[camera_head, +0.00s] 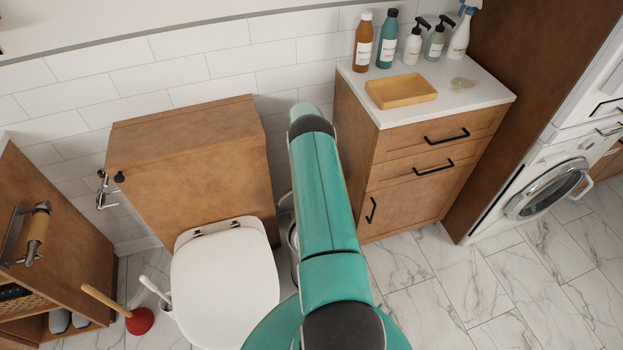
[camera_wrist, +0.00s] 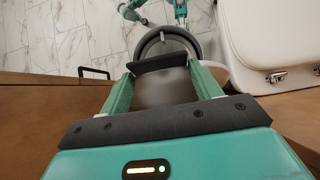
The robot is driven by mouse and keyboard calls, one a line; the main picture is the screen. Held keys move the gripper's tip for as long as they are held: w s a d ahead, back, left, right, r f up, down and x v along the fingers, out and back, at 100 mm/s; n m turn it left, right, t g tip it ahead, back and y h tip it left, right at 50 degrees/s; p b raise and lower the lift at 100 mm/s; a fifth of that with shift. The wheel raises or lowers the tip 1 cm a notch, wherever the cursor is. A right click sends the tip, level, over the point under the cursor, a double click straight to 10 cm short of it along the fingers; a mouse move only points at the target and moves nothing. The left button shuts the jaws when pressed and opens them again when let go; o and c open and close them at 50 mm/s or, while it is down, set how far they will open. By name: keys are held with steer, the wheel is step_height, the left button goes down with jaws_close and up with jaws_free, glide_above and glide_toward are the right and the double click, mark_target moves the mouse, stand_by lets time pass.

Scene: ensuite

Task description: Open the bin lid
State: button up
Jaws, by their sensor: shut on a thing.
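The bin (camera_wrist: 196,45) is round with a dark rim and shows just past my fingertips in the wrist view. In the head view only a sliver of its metal side (camera_head: 293,240) shows between the toilet and the cabinet, as my arm covers the rest. My gripper (camera_wrist: 160,66) is over the bin, its two green fingers either side of a dark bar and a smooth grey surface. I take this to be the bin lid (camera_wrist: 165,92), and the gripper is shut on it. The lid's exact angle is hard to tell.
The white toilet (camera_head: 225,285) stands close on the left, its wooden cistern box (camera_head: 190,155) behind. A wooden cabinet (camera_head: 425,175) with black handles is close on the right. A red plunger (camera_head: 139,321) stands at the lower left. Marble floor (camera_head: 440,290) is clear at the right.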

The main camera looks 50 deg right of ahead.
steer(key=shift+f, duration=0.2)
steer(key=o, duration=1.4)
steer(key=shift+w, duration=0.1)
steer(key=v, duration=0.7)
steer(key=shift+r, duration=0.25)
steer(key=shift+w, duration=0.1)
steer(key=shift+d, duration=0.1)
